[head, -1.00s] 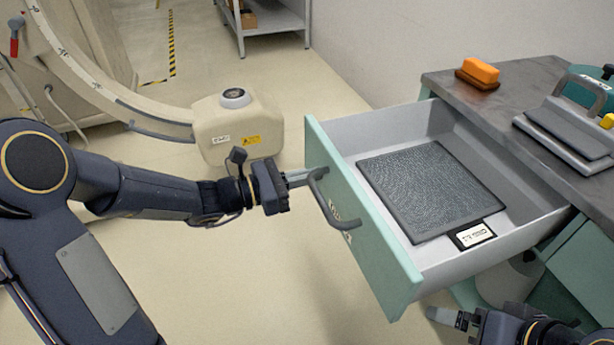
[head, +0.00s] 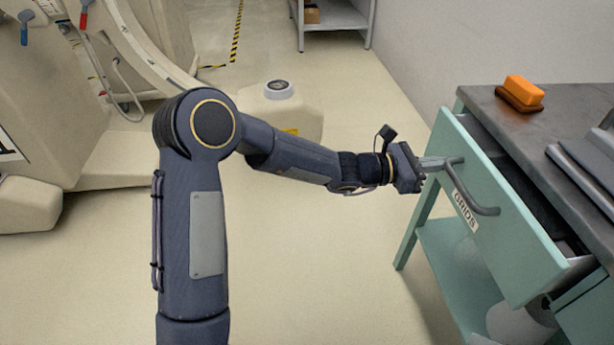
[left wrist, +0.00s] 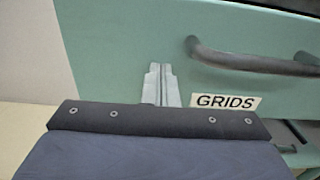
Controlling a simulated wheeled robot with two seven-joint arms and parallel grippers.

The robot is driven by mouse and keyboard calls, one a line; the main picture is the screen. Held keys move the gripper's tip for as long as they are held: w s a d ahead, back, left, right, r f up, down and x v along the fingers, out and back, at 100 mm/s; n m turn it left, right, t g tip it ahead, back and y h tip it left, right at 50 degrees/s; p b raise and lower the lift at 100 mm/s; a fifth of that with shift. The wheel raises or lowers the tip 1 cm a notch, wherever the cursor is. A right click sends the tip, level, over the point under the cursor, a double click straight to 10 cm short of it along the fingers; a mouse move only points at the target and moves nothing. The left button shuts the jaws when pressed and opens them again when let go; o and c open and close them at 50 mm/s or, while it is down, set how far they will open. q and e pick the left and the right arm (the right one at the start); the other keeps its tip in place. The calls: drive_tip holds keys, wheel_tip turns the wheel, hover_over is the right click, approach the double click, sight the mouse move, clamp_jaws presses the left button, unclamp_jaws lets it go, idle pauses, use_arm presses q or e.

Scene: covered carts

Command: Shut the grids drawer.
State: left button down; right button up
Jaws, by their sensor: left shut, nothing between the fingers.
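The grids drawer (head: 500,215) is the pale green front at the right of the head view, with a grey bar handle and a GRIDS label (head: 465,211). In the left wrist view, the shut fingers (left wrist: 161,84) point at the green front, left of the handle (left wrist: 250,60) and the label. Whether they touch it I cannot tell. My right gripper is out of view.
The cart's grey top (head: 500,122) carries an orange block (head: 523,90) on a brown base and a dark grey object at the right edge. A lower shelf (head: 450,270) holds a pale round object. The floor left of the cart is clear.

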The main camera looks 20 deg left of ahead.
use_arm(q)
drive_tip(key=x, duration=0.7)
drive_tip(key=shift+w+d, duration=0.1)
drive_tip(key=shift+r, duration=0.15)
drive_tip(key=shift+d+r, duration=0.1)
